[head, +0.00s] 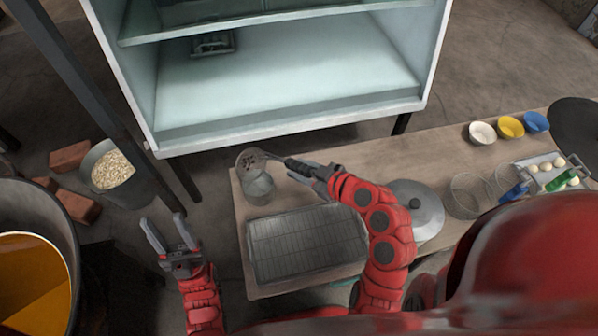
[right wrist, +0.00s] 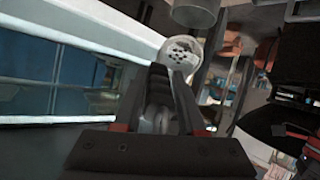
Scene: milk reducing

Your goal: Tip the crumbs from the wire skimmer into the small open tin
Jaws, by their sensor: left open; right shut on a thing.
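The wire skimmer (head: 250,159) is a round mesh head with a dark handle, and several dark crumbs lie on it. My right gripper (head: 318,175) is shut on its handle. The skimmer head is at the mouth of the small open tin (head: 257,187), a grey cylinder at the table's far left corner. I cannot tell whether the two touch. In the right wrist view the skimmer head (right wrist: 181,54) shows its crumbs beyond the fingers of my right gripper (right wrist: 165,75). My left gripper (head: 168,236) is open and empty, left of the table.
A rack tray (head: 307,243) lies in front of the tin. A lidded pot (head: 417,209) stands right of my right arm. A glass-walled cabinet (head: 290,85) is behind the table. A bucket of pale grains (head: 113,170) and a large vat (head: 35,262) stand at left.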

